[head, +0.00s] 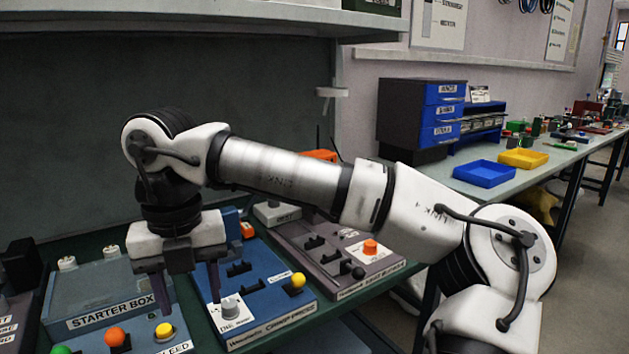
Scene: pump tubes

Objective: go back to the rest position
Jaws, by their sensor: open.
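My gripper (190,288) hangs pointing down at the left, at the end of my white and silver arm. Its two dark fingers are spread apart with nothing seen between them. It is over the bench between the grey starter box (104,290) and the blue crimp press panel (262,285). The right finger overlaps the blue panel in the picture, near its grey knob (230,308). I cannot tell how high the fingertips are above the panels. No pump tube is clearly visible.
A dark panel with an orange button (370,247) stands behind my arm. Orange (114,336) and yellow (164,331) buttons are at the front left. A shelf (200,20) runs overhead. Blue drawers (443,115), a blue tray (485,173) and a yellow tray (523,158) are further right.

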